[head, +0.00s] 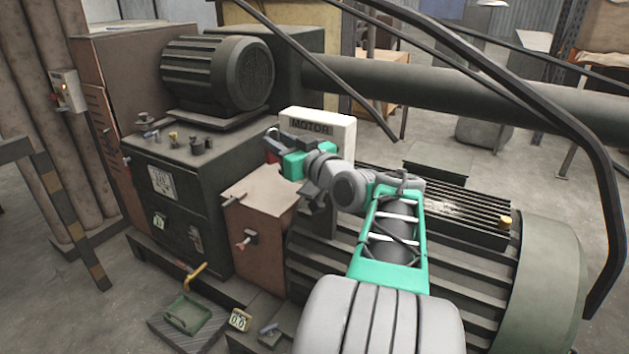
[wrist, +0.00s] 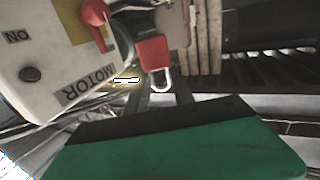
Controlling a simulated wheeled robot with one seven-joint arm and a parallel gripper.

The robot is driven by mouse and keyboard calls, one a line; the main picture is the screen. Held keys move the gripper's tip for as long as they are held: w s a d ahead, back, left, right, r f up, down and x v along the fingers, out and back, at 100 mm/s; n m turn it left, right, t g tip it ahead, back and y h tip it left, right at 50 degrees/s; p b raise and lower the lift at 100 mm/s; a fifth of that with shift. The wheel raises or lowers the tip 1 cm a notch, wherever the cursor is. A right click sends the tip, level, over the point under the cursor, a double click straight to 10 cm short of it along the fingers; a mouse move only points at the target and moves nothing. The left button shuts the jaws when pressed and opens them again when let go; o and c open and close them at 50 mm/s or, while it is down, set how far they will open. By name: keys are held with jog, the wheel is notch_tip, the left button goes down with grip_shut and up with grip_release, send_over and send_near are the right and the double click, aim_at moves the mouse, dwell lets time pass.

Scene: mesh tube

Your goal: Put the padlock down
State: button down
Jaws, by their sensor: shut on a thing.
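The padlock (wrist: 153,52) has a red body and a bright metal shackle. In the wrist view it is just beyond my fingertips, with the shackle toward my gripper (wrist: 162,90). My gripper is shut on the padlock, and the dark fingers are at the shackle end. In the head view my gripper (head: 272,140) is beside the white MOTOR box, above the brown cabinet. A small red part of the padlock (head: 272,155) shows below the dark fingers. The rest of it is hidden by my gripper.
The white MOTOR box (head: 318,124) stands close by; its red switch handle (wrist: 95,15) shows in the wrist view. The brown cabinet top (head: 255,187) has bare room. Knobs crowd the dark cabinet (head: 175,143) at left. A green tray (head: 188,314) lies low in front.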

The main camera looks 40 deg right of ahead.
jog(key=d+f, duration=0.2)
jog(key=d, duration=0.1)
jog(key=d+f, duration=0.3)
jog(key=d+f+p, duration=0.1)
jog(key=d+f, duration=0.2)
jog(key=d, duration=0.1)
jog(key=shift+s, duration=0.3)
jog(key=shift+d+f, duration=0.1)
jog(key=shift+f, duration=1.7)
jog(key=c, duration=1.3)
grip_release()
jog(key=shift+c, duration=0.2)
jog(key=shift+s, duration=0.1)
